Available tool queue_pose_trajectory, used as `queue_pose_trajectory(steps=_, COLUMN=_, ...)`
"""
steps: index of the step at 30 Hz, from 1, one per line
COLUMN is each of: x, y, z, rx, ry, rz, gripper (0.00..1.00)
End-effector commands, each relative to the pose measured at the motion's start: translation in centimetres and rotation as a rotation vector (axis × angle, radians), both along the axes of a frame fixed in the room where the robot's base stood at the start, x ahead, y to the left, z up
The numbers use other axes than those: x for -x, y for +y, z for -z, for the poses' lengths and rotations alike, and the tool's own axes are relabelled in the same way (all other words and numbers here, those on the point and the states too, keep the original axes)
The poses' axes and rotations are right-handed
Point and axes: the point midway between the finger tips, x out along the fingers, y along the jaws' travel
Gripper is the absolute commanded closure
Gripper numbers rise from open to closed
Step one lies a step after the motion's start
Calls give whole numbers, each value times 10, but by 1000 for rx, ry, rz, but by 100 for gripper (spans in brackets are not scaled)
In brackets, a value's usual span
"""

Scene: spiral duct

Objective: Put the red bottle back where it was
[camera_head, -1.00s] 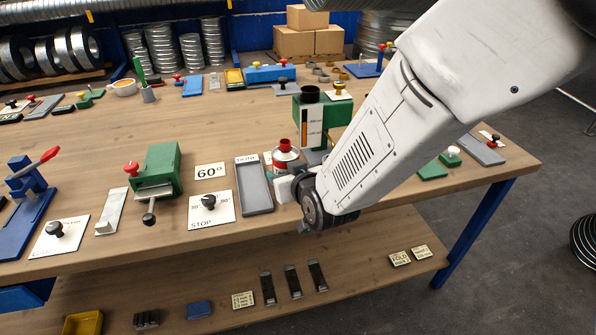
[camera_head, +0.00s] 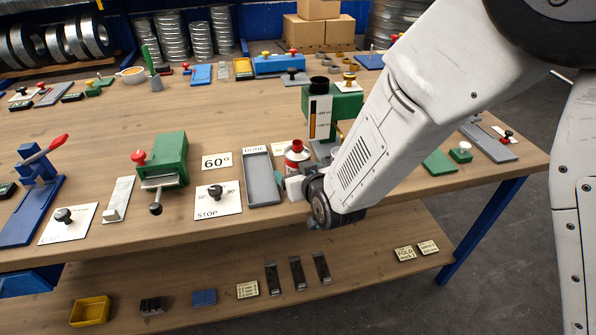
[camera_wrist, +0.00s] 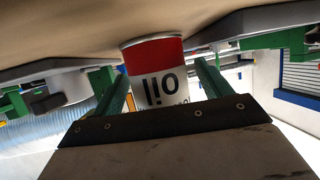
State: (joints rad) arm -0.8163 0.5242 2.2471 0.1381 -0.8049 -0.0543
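The red bottle (camera_head: 297,152), with a red top and a white label, is upright near the table's front edge, right of the grey DONE tray (camera_head: 262,180). My gripper (camera_head: 294,184) reaches it from the front right. In the wrist view the bottle (camera_wrist: 155,65) appears upside down, its label reading "oil", between my gripper's two green fingers (camera_wrist: 163,85).
A green stand with a black funnel (camera_head: 319,82) is just behind the bottle. The 60° card (camera_head: 216,161) and STOP card (camera_head: 218,200) lie left of the tray. A green clamp device (camera_head: 166,160) stands farther left.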

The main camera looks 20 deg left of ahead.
Motion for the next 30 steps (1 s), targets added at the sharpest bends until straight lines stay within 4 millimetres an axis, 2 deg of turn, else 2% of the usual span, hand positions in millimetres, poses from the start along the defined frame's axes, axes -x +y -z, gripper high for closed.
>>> queue_pose_trajectory(steps=8, x=1, y=1, z=-4, rx=-2, ry=-1, rz=-2, gripper=23)
queue_pose_trajectory(steps=10, x=6, y=-3, z=-6, rx=-1, ry=-1, rz=-2, gripper=23)
queue_pose_trajectory(steps=24, x=71, y=-59, z=-43, rx=-1, ry=-2, rz=-2, gripper=23)
queue_pose_trajectory(steps=30, x=83, y=-70, z=-49, rx=-1, ry=-1, rz=-2, gripper=23)
